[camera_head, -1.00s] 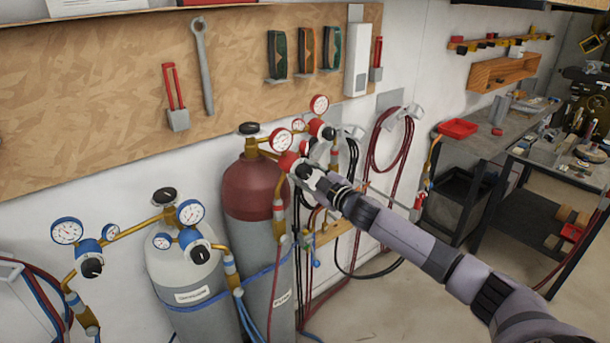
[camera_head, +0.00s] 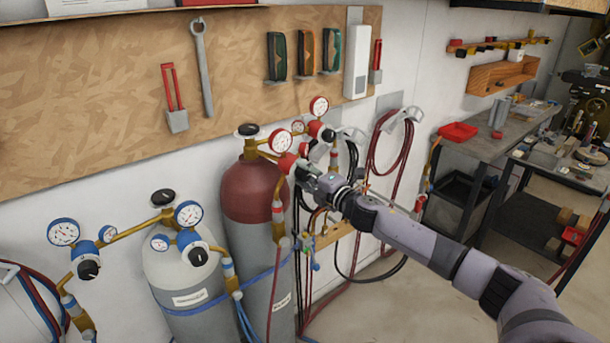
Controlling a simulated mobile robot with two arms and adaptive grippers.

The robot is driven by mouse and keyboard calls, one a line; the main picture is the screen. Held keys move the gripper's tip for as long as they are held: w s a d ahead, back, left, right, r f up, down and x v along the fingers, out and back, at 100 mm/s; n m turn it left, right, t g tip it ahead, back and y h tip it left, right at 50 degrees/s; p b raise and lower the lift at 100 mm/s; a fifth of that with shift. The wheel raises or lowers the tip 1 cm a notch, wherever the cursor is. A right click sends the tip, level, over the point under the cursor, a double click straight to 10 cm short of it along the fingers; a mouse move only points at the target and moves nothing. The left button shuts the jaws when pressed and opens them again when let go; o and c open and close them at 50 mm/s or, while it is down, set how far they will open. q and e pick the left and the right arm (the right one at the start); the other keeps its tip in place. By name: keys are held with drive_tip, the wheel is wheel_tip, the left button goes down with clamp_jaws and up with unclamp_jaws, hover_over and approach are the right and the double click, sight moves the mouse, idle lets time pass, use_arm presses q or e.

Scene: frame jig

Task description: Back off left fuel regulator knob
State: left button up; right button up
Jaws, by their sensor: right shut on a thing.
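The left fuel regulator (camera_head: 287,162) is a red body with a white-faced gauge (camera_head: 281,140), beside the maroon-topped fuel cylinder (camera_head: 252,190). My right gripper (camera_head: 304,176) reaches it from the right and is shut on its knob at the front. The fingers cover the knob almost wholly, so its setting is hidden. A second fuel regulator (camera_head: 316,129), with a dark knob (camera_head: 328,136), sits further right and behind, clear of the gripper. My left gripper is not in view.
A grey cylinder (camera_head: 165,262) with blue regulators (camera_head: 88,252) stands at the left. Red and blue hoses hang below the regulators. A coiled red hose (camera_head: 391,145) hangs on the wall behind my right arm. A workbench (camera_head: 480,148) stands at the right.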

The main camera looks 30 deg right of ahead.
drive_tip(key=n, duration=0.4)
drive_tip(key=shift+n, duration=0.3)
drive_tip(key=n, duration=0.3)
drive_tip(key=shift+a+n, duration=0.1)
drive_tip(key=shift+n, duration=0.3)
drive_tip(key=n, duration=0.3)
drive_tip(key=shift+n+p, duration=0.55)
drive_tip(key=shift+n, duration=1.65)
drive_tip(key=shift+f, duration=0.1)
drive_tip(key=o, duration=1.2)
drive_tip(key=shift+s, duration=0.1)
drive_tip(key=shift+s+d, duration=0.15)
drive_tip(key=shift+s, duration=1.85)
drive_tip(key=shift+s+d, duration=0.15)
drive_tip(key=shift+s, duration=1.8)
drive_tip(key=shift+s+d, duration=0.15)
drive_tip(key=shift+s, duration=1.85)
